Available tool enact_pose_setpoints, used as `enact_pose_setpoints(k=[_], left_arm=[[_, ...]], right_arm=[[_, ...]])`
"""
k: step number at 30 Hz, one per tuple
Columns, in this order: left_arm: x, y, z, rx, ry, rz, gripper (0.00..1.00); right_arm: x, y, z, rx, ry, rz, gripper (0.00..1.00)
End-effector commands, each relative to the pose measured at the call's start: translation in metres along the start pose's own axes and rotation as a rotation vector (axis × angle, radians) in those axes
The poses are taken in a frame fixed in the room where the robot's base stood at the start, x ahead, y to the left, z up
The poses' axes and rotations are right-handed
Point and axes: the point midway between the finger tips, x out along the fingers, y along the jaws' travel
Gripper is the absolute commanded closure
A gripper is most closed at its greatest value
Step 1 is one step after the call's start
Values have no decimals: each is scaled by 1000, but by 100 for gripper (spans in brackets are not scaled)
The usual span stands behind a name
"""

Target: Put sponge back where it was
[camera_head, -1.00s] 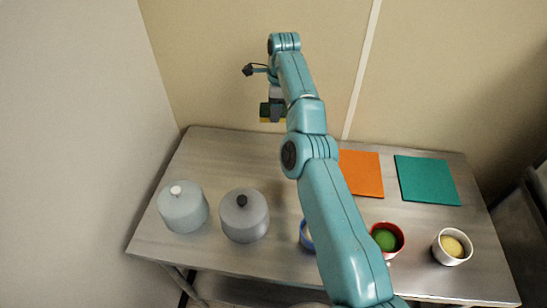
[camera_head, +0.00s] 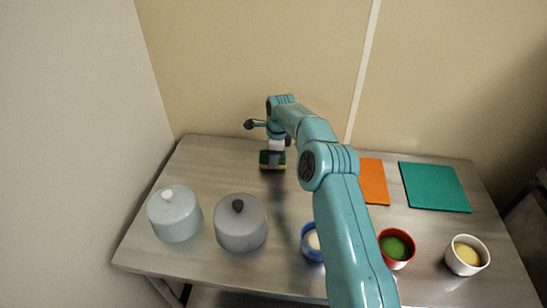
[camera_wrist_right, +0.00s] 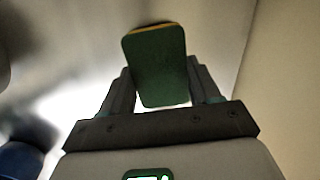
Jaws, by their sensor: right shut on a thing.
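The sponge, dark green with a yellow layer, is between the fingers of my right gripper in the right wrist view (camera_wrist_right: 156,66). My right gripper (camera_wrist_right: 160,92) is shut on it, one finger on each side. In the head view the sponge (camera_head: 265,165) is at the far left part of the metal table (camera_head: 225,165), low over the surface behind the grey lidded pot. I cannot tell whether it touches the table. My right gripper (camera_head: 273,157) is above it, pointing down. My left gripper is not in view.
Two lidded pots, pale (camera_head: 175,220) and grey (camera_head: 240,228), stand front left. A blue-rimmed bowl (camera_head: 308,250), a red bowl (camera_head: 399,262) and a white bowl (camera_head: 462,268) stand along the front. Orange (camera_head: 374,182) and teal (camera_head: 435,187) boards lie back right. Walls border the left and back.

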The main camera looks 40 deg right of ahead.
Motion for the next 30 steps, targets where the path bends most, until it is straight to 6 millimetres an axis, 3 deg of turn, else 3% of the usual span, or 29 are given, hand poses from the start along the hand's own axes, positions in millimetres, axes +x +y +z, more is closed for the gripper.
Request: enact_pose_setpoints(k=[3,9,10,12,23,30], left_arm=[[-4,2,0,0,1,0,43],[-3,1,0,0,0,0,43],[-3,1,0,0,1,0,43],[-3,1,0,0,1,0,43],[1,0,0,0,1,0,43],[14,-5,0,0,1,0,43]], right_arm=[[11,2,-1,-1,0,2,66],[13,2,-1,-2,0,1,67],[13,2,-1,-2,0,1,28],[13,2,-1,-2,0,1,12],[18,3,-2,-2,0,0,12],[-33,-2,4,-3,-3,-6,12]])
